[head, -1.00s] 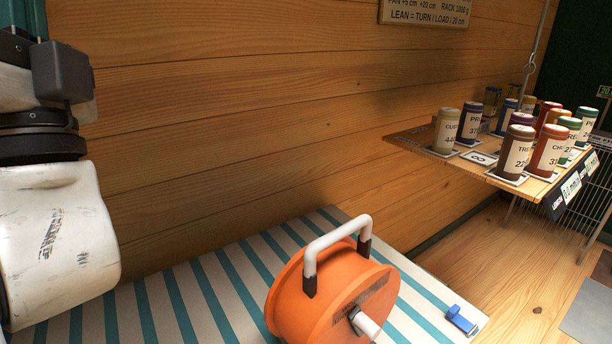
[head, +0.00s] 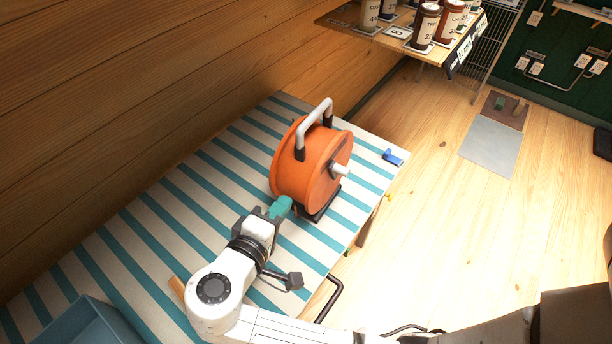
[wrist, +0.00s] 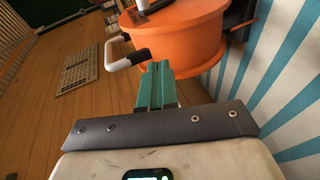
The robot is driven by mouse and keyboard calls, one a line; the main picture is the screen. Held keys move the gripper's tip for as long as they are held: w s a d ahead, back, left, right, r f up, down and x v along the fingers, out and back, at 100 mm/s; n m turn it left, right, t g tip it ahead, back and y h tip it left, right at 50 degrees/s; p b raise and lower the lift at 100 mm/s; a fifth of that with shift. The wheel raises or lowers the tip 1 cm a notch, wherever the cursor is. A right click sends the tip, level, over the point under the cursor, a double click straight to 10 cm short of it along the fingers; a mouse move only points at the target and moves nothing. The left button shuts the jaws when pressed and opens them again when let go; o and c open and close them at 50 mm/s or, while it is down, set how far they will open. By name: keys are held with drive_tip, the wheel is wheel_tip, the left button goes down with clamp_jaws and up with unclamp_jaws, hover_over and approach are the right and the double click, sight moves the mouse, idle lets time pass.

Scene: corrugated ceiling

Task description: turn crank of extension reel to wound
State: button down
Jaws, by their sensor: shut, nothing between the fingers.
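The orange extension reel (head: 297,172) stands upright on the striped table, with a white-and-black carrying handle (head: 318,117) arched over its top. A white knob (head: 340,171), likely the crank grip, sticks out from its right face. My gripper (head: 281,206) is shut and empty, its teal fingers close to the lower left side of the reel. In the wrist view, the closed teal fingers (wrist: 157,84) point at the orange drum (wrist: 185,35). Whether they touch it, I cannot tell. The white knob shows only in part at the wrist view's top edge.
The striped table (head: 180,214) carries a small blue clip (head: 393,157) right of the reel and a teal bin (head: 85,330) at the front left. A wooden wall stands behind. A shelf of spice jars (head: 427,26) hangs at the top right. The floor on the right is mostly open.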

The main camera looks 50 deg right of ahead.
drive_tip(key=s+g+h, duration=0.1)
drive_tip(key=s+g, duration=0.1)
drive_tip(key=s, duration=0.2)
drive_tip(key=p, duration=0.3)
approach(340, 172)
drive_tip(key=shift+m, duration=0.3)
drive_tip(key=x, duration=0.7)
drive_tip(key=shift+a+f, duration=0.1)
drive_tip(key=shift+f, duration=0.15)
drive_tip(key=shift+r, duration=0.1)
drive_tip(key=shift+d+r+p, duration=0.25)
drive_tip(key=shift+r+p, duration=0.05)
drive_tip(key=d, duration=0.1)
drive_tip(key=d+r, duration=0.1)
drive_tip(key=shift+w+d+r+p, duration=0.1)
drive_tip(key=shift+d+r+p, duration=0.1)
drive_tip(key=shift+d+p, duration=0.1)
